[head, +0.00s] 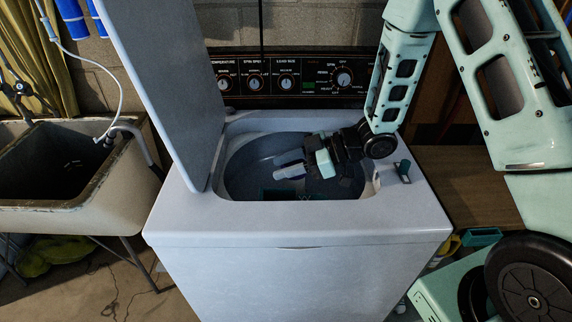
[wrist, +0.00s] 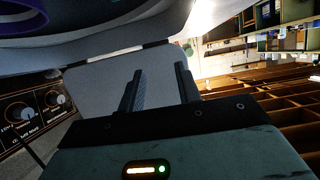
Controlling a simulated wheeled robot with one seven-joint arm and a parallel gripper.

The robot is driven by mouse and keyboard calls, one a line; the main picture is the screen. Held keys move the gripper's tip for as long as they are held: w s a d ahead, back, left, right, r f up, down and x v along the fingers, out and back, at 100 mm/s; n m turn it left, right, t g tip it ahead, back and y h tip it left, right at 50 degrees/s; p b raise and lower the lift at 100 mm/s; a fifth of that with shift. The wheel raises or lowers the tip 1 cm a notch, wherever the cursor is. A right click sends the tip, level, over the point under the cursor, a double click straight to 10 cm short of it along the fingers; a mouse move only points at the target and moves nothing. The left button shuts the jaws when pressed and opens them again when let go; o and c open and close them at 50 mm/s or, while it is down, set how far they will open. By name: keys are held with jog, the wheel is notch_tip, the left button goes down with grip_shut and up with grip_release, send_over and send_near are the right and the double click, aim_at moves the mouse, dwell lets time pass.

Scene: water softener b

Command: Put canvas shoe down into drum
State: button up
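The drum (head: 245,178) of the white top-loading washer lies below its open top. My gripper (head: 290,165) is at the opening, pointing left. In the wrist view my gripper (wrist: 160,85) has its two dark fingers apart, with only the grey lid showing through the gap. A pale bluish shape lies at the fingertips in the head view; I cannot tell whether it is the fingers or something beyond them. I cannot make out the canvas shoe in either view. The drum floor is mostly hidden by the front rim and my gripper.
The washer's lid (head: 165,85) stands open on the left side of the opening. The control panel (head: 290,80) with knobs rises behind it. A utility sink (head: 70,170) stands at the left, and a wooden surface (head: 465,185) at the right. The washer's front top edge is clear.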

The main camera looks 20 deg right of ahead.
jog(key=shift+d, duration=0.1)
jog(key=b+v, duration=0.1)
jog(key=v, duration=1.6)
jog(key=shift+r+b, duration=0.2)
jog(key=shift+b, duration=0.15)
jog(key=w+a+r+m+t+h, duration=0.25)
jog(key=w+a+m+h, duration=0.2)
jog(key=a+h, duration=0.55)
jog(key=s+a+m+g+h, duration=0.1)
jog(key=s+a+g, duration=0.2)
jog(key=s, duration=0.9)
jog(key=s+a+m+g+h, duration=0.1)
jog(key=s+a+g, duration=0.2)
jog(key=s, duration=1)
jog(key=shift+a+f+g, duration=0.35)
jog(key=shift+a+f, duration=0.05)
jog(key=shift+a, duration=0.7)
